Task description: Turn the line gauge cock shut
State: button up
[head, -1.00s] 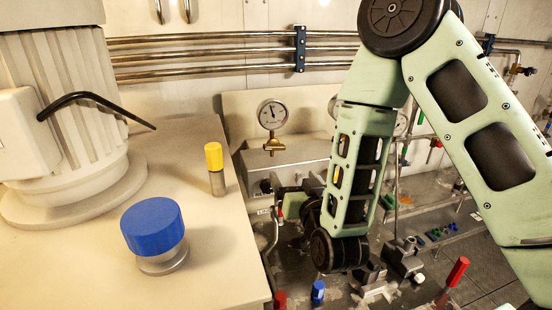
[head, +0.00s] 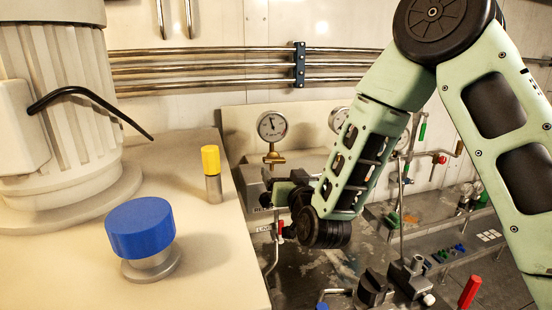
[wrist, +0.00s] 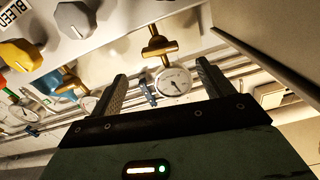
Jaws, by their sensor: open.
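A round white pressure gauge (head: 272,126) stands on the left of the panel box, with a brass cock (head: 273,157) under it. I cannot read a label that names this gauge. In the wrist view, upside down, the same gauge (wrist: 173,84) shows between my fingers and the brass cock (wrist: 157,45) lies just beyond the fingertips. My gripper (wrist: 160,78) is open and empty, apart from the cock. In the head view my gripper (head: 279,190) is below the cock, partly hidden by my wrist.
A grey knob (wrist: 75,18), a yellow knob (wrist: 20,55) and a BLEED label (wrist: 14,12) are close by in the wrist view. A second gauge (head: 338,120) stands right.

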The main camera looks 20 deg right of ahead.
aim_at(275, 162)
jog(key=w+p, duration=0.3)
jog(key=w, duration=0.5)
jog(key=shift+w, duration=0.15)
jog(key=c, duration=1)
